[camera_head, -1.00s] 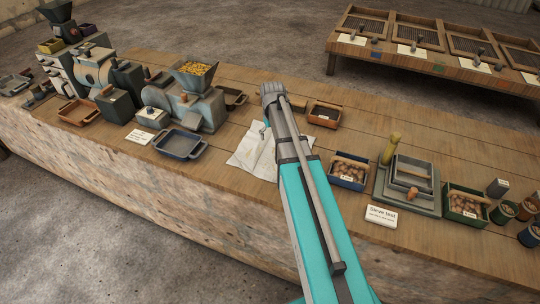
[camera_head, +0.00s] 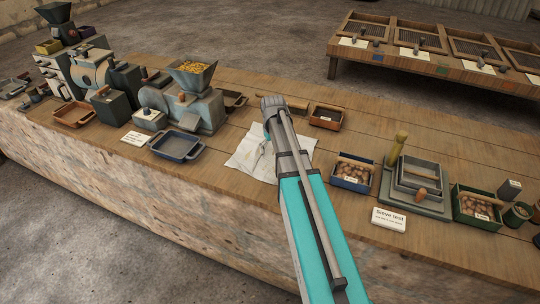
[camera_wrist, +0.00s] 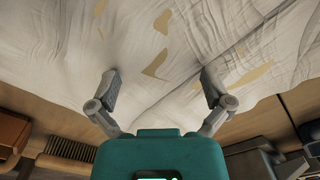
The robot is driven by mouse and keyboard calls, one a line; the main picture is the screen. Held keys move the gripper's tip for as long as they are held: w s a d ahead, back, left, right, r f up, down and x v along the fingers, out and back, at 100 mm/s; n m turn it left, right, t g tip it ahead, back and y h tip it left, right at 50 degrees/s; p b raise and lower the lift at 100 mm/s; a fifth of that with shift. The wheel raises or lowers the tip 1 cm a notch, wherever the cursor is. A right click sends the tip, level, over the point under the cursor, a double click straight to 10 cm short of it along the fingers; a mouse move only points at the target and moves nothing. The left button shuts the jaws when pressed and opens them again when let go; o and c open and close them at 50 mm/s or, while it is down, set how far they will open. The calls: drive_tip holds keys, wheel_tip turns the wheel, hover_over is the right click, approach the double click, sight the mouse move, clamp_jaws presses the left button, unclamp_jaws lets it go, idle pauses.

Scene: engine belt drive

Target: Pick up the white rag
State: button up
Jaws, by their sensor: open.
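The white rag (camera_head: 243,158) lies on the wooden bench in the head view, partly hidden behind my arm. In the wrist view the rag (camera_wrist: 180,50) fills the upper part of the picture, wrinkled and marked with several tan stains. My gripper (camera_wrist: 158,85) is open, its two fingers spread apart in front of the rag with nothing between them. I cannot tell whether the fingertips touch the cloth. In the head view my arm reaches over the rag and hides the fingers.
A grinder with a grain-filled hopper (camera_head: 192,75) and a blue tray (camera_head: 177,146) stand left of the rag. A brown box (camera_head: 326,116) lies behind it. A blue box of round brown items (camera_head: 352,173) and a sieve set (camera_head: 418,180) stand to the right.

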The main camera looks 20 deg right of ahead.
drive_tip(key=shift+f+b, duration=0.4)
drive_tip(key=shift+f, duration=0.2)
drive_tip(key=shift+s+r, duration=0.1)
drive_tip(key=c, duration=0.5)
wheel_tip(320, 180, up, 4)
drive_tip(key=p, duration=0.4)
drive_tip(key=shift+r, duration=0.25)
clamp_jaws()
wheel_tip(320, 180, up, 8)
drive_tip(key=p, duration=0.7)
drive_tip(key=shift+f+p, duration=0.25)
drive_tip(key=shift+p, duration=0.1)
wheel_tip(320, 180, up, 9)
drive_tip(key=p, duration=0.9)
